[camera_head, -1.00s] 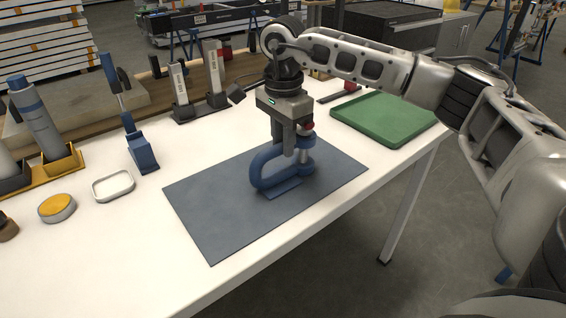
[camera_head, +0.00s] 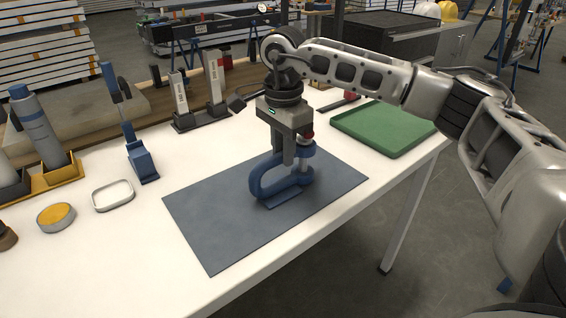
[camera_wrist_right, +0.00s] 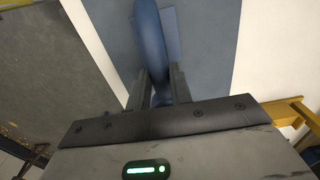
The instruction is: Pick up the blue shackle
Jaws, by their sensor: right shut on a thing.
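The blue shackle (camera_head: 268,184) is over the grey-blue mat (camera_head: 215,215) on the white table. Its curved bow points left and its pin end with a red top is at the right. My right gripper (camera_head: 289,160) reaches down from above and is shut on the shackle. In the right wrist view, the blue shackle (camera_wrist_right: 152,45) runs between the two dark fingers (camera_wrist_right: 160,88). I cannot tell for sure whether the shackle is clear of the mat. My left gripper is not in view.
A green tray (camera_head: 385,128) sits at the table's right end. A shallow white dish (camera_head: 113,195) and a round orange-topped tin (camera_head: 56,216) are at the left. A blue stand (camera_head: 141,160) and upright grey tools (camera_head: 180,98) stand along the back. The mat around the shackle is clear.

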